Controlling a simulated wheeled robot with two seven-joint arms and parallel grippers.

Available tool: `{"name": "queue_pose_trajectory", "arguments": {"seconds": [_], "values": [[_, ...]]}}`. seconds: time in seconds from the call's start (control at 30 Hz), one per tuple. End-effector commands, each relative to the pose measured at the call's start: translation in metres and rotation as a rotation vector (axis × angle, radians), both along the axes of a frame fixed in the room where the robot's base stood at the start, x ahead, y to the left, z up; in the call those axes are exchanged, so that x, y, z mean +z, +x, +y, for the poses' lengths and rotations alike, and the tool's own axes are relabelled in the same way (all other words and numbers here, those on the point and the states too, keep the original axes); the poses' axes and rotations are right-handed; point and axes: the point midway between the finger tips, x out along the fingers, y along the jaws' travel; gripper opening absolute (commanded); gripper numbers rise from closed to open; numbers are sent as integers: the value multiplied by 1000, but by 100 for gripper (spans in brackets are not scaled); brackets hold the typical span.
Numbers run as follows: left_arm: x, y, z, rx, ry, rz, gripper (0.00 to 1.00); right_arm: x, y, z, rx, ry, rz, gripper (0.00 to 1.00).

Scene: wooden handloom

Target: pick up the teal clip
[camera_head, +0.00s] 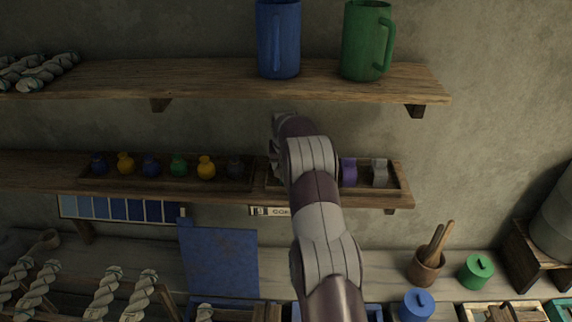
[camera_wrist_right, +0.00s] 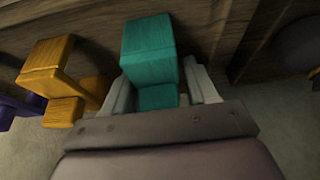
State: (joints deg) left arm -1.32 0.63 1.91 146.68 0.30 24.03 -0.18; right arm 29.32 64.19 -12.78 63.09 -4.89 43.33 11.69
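The teal clip (camera_wrist_right: 150,45) is in the middle of the right wrist view, an upright block with a lower step. The pale fingers of my right gripper (camera_wrist_right: 160,92) stand on either side of its lower step, very close to it. I cannot tell whether they press on it or leave a thin gap. In the head view my right arm rises in front of the lower shelf's tray (camera_head: 398,189) and hides the teal clip. My left gripper is not in view.
A yellow clip (camera_wrist_right: 50,65) stands just left of the teal one, with a purple clip (camera_wrist_right: 22,108) beyond. Purple (camera_head: 348,172) and grey (camera_head: 380,172) clips show right of my arm. Small jars (camera_head: 178,166) fill the left tray. The upper shelf (camera_head: 215,80) overhangs, holding blue and green mugs.

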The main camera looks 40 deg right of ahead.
Motion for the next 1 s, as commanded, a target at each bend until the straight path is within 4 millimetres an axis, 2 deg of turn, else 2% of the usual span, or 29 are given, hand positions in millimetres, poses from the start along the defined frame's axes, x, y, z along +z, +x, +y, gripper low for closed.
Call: {"name": "queue_pose_trajectory", "arguments": {"seconds": [0.03,0.1,0.4,0.57,0.73,0.8,1.0], "values": [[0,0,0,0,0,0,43,0,0,0,0,0,0,40],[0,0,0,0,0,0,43,0,0,0,0,0,0,17],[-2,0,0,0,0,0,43,1,-1,0,0,0,0,17],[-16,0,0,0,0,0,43,6,-7,6,0,-1,-2,17],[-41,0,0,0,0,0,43,20,-28,22,1,-2,-1,18],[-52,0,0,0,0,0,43,27,-39,32,1,-1,-3,7],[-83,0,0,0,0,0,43,52,-78,61,1,-2,-3,7]]}}
